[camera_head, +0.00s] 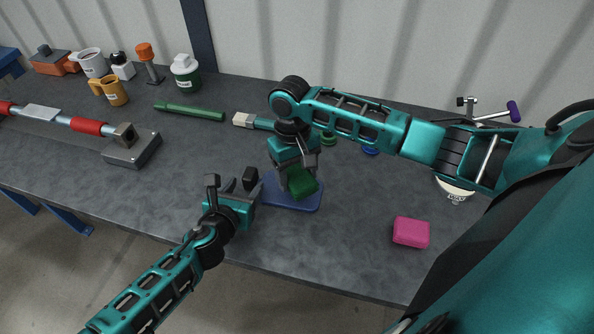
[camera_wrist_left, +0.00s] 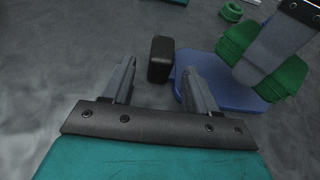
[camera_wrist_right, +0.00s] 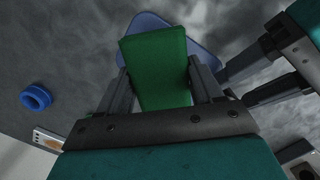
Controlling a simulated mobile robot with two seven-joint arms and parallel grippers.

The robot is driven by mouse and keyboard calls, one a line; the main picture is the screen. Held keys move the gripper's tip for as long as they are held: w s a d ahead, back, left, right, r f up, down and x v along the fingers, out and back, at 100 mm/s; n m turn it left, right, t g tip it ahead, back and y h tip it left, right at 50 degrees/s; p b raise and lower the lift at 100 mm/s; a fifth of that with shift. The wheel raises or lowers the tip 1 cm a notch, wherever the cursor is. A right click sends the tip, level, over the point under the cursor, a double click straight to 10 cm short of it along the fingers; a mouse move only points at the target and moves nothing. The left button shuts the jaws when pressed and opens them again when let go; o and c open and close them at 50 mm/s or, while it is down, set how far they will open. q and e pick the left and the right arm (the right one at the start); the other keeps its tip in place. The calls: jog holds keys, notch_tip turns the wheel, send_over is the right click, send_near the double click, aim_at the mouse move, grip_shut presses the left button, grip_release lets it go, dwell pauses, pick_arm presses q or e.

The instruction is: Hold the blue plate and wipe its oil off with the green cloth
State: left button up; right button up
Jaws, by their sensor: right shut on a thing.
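The blue plate (camera_head: 313,203) lies on the grey table near its front edge. It also shows in the left wrist view (camera_wrist_left: 225,90) and the right wrist view (camera_wrist_right: 148,22). A black upright block (camera_head: 250,178) stands at its left side; I cannot tell if it is joined to the plate. My left gripper (camera_head: 232,187) is open and empty, with the block (camera_wrist_left: 160,60) just ahead, between the lines of its fingers. My right gripper (camera_head: 294,180) is shut on the green cloth (camera_head: 303,187), held over the plate. I cannot tell whether cloth and plate touch. No oil is visible.
A pink block (camera_head: 411,232) lies to the right. A green marker-like rod (camera_head: 189,111) and a brush (camera_head: 250,121) lie behind. Mugs and bottles stand at the back left. A blue ring (camera_head: 370,150) is under my right arm.

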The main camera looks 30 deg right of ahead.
pick_arm(q)
jog(key=shift+a+r, duration=0.1)
jog(key=shift+r, duration=0.05)
jog(key=shift+s+a+r, duration=0.1)
jog(key=shift+s+a, duration=0.1)
jog(key=v, duration=1.1)
jog(key=shift+s+a, duration=0.1)
jog(key=shift+s, duration=0.05)
jog(key=shift+s, duration=0.1)
pick_arm(e)
jog(key=shift+s, duration=0.1)
